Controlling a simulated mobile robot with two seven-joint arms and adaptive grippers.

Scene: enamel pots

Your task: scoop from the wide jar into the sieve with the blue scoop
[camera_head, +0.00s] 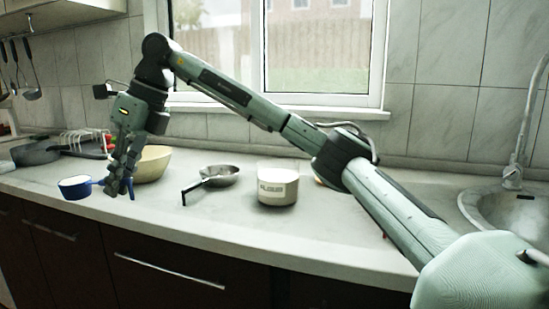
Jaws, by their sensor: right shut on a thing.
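My right arm reaches across from the right, and my right gripper (119,189) is at the left, pointing down. It is shut on the handle of the blue scoop (74,189), whose cup sticks out to the left. The cup looks pale inside; I cannot tell whether that is contents. I cannot tell whether the scoop touches the counter. The wide jar (278,190), clear with a label and pale contents, stands on the counter in the middle. The metal sieve (222,178), with a dark handle toward the front left, lies left of the jar. My left gripper is out of view.
A cream bowl (154,165) stands just behind and right of my right gripper. A dark pan (36,152) and a wire rack (84,140) are at the far left. The sink (510,208) is at the right. The counter front between scoop and sieve is clear.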

